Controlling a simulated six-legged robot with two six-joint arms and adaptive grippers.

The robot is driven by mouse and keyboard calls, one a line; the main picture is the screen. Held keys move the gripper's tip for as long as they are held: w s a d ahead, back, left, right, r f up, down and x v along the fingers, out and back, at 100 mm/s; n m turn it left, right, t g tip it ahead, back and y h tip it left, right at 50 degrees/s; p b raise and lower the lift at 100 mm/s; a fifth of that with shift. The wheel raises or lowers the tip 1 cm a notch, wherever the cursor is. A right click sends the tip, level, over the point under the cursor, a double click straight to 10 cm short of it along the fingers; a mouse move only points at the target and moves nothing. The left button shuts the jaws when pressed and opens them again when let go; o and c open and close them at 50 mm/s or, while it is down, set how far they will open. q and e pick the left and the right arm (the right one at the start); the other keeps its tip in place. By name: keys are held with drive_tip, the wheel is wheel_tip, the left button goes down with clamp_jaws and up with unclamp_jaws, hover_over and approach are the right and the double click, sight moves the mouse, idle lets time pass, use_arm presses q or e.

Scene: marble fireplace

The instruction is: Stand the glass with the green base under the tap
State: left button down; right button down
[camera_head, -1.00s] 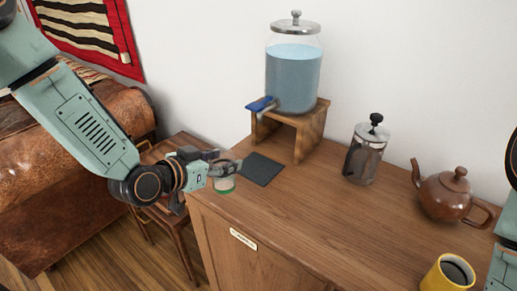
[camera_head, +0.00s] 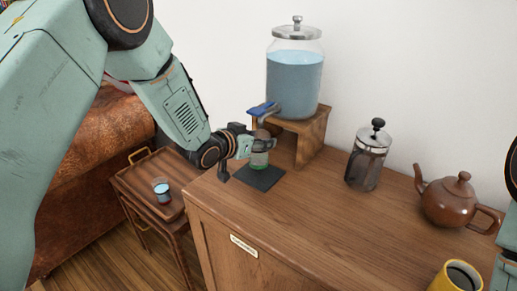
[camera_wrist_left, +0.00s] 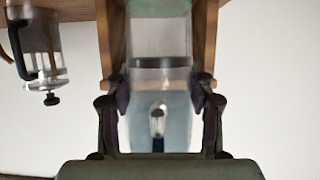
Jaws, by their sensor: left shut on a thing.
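The glass with the green base (camera_head: 260,161) is upright above the dark square mat (camera_head: 262,181), in front of the dispenser's wooden stand. I cannot tell whether its base touches the mat. My left gripper (camera_head: 264,145) is shut around the glass, which also shows between the fingers in the left wrist view (camera_wrist_left: 160,42). The tap with its blue lever (camera_head: 263,108) sticks out from the water dispenser (camera_head: 294,82), above the glass. The gripper hides part of the glass. My right gripper is out of view.
A French press (camera_head: 367,160), a brown teapot (camera_head: 449,200) and a yellow mug (camera_head: 446,280) stand on the wooden cabinet (camera_head: 300,225) to the right. Another glass with a blue base (camera_head: 162,191) stands on the side table (camera_head: 140,181) at left. The cabinet's middle is clear.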

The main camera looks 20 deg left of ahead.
use_arm(q)
drive_tip(key=f, duration=0.2)
drive_tip(key=shift+d+f, duration=0.35)
drive_tip(key=shift+f, duration=0.05)
drive_tip(key=shift+a, duration=0.15)
drive_tip(key=shift+a+f+b, duration=0.1)
drive_tip(key=shift+f+b, duration=0.1)
drive_tip(key=shift+b, duration=0.1)
drive_tip(key=c, duration=0.5)
unclamp_jaws()
